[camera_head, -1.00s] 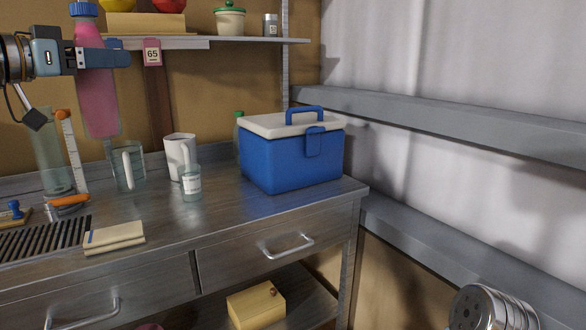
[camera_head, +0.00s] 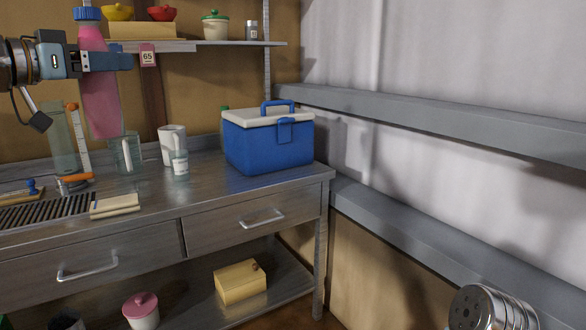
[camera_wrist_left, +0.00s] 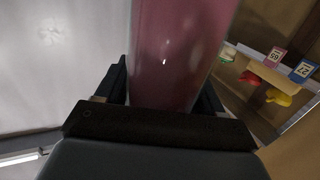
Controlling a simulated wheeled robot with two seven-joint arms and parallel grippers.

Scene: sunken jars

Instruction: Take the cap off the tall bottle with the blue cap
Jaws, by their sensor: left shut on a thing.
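The tall bottle (camera_head: 101,108) is pink and clear-walled, with its blue cap (camera_head: 87,13) on top near the upper edge of the head view. My left gripper (camera_head: 106,60) is shut on the bottle's upper body, below the cap. It holds the bottle nearly upright, slightly tilted, in front of the shelf and above the counter's back. In the left wrist view the pink bottle (camera_wrist_left: 180,50) fills the space between the fingers; the cap is out of that view. My right gripper is not in view.
A steel counter (camera_head: 215,195) holds a blue cooler (camera_head: 268,145), a glass jug (camera_head: 127,155), a white jug (camera_head: 170,140), a small jar (camera_head: 180,165) and a folded cloth (camera_head: 115,206). A wall shelf (camera_head: 225,43) holds pots. The counter's front middle is clear.

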